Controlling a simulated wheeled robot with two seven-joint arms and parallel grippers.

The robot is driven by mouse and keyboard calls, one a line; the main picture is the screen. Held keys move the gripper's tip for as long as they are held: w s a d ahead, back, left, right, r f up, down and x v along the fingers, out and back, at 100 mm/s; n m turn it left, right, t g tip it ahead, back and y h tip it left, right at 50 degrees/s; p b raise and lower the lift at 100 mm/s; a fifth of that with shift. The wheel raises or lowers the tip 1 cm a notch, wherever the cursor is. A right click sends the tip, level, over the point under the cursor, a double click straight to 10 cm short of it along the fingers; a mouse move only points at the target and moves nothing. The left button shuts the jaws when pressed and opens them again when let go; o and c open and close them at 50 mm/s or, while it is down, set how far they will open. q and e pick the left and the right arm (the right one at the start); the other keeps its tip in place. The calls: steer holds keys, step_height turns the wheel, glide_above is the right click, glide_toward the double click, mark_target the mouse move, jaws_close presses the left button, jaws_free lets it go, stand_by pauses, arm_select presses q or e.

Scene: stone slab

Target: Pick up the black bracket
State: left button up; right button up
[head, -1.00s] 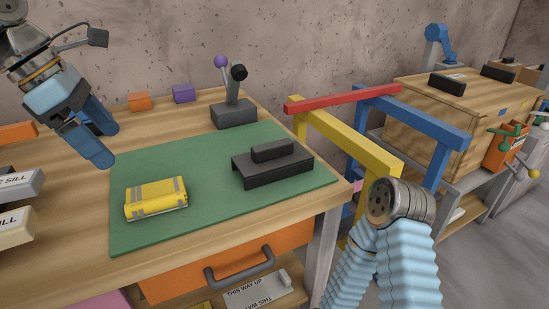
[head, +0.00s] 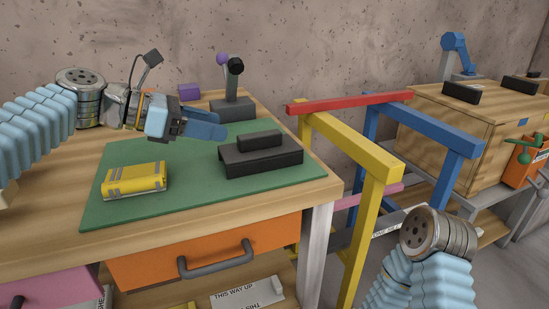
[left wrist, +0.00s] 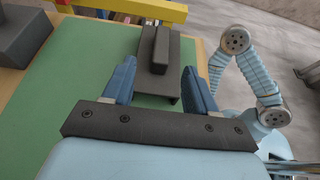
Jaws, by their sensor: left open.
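The black bracket (head: 262,160), a flat dark plate with a raised block on top, lies on the right part of the green mat (head: 130,213). My left gripper (head: 212,124) is open and empty, above the mat and just to the left of the bracket in the head view. In the left wrist view the bracket (left wrist: 160,88) lies ahead, lined up between the blue fingers of the left gripper (left wrist: 158,72); no grip on it shows. My right arm shows at the lower right of the head view, but its gripper is out of view.
A yellow striped package (head: 134,180) lies on the mat's left. A lever box (head: 233,109) and a purple block (head: 189,92) stand behind. Yellow, red and blue frame bars (head: 345,145) rise beyond the table's right edge. An orange drawer (head: 205,250) is below.

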mark_target(256, 134)
arm_select(q)
steer(key=b+x, duration=0.1)
steer(key=x, duration=0.9)
steer(key=shift+d+f, duration=0.1)
steer(key=shift+d, duration=0.25)
steer(key=c, duration=1.1)
steer(key=shift+o, duration=0.2)
